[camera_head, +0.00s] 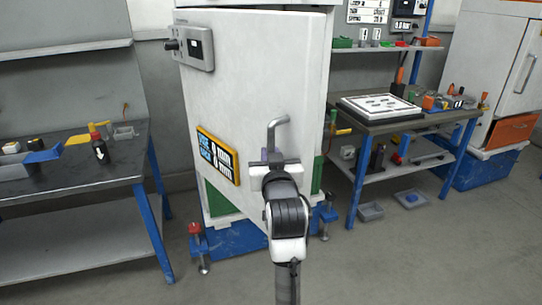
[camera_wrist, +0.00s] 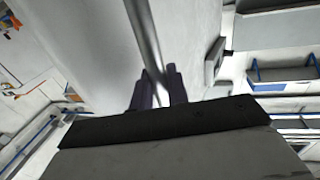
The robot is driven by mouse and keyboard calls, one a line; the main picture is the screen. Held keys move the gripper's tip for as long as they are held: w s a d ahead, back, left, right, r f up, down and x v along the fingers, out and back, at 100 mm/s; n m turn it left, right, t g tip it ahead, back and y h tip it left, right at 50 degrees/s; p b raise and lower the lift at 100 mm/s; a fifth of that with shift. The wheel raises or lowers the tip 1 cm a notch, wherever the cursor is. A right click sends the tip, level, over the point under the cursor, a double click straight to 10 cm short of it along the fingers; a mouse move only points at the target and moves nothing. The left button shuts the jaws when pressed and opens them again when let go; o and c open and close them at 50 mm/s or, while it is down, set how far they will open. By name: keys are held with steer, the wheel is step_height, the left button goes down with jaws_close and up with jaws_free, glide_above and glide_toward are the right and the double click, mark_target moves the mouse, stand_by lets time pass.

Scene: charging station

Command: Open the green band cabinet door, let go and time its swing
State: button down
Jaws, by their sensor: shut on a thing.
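A white cabinet (camera_head: 235,95) with a green band (camera_head: 222,203) low on it stands at the centre of the head view. Its large white front panel carries a grey bent bar handle (camera_head: 277,122) at the lower right. My gripper (camera_head: 272,158) is at the lower part of this handle. In the wrist view the metal handle (camera_wrist: 145,38) runs down between the two dark fingers (camera_wrist: 158,90), which are shut on it. The head view does not show clearly how far the door is open. My wrist hides part of the panel's lower edge.
A dark-topped bench (camera_head: 75,165) with bottles and trays stands at left. A workbench with blue legs (camera_head: 355,190) stands at right, near the cabinet. Grey floor in front is clear at right.

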stand_by(0.3)
steer(key=c, duration=1.4)
jaws_free()
steer(key=shift+c, duration=0.2)
steer(key=shift+s, duration=0.1)
steer(key=s+b, duration=0.6)
steer(key=s, duration=0.1)
steer(key=shift+s+d+f+b, duration=0.25)
steer(key=shift+s+d+b, duration=0.05)
steer(key=shift+d, duration=0.15)
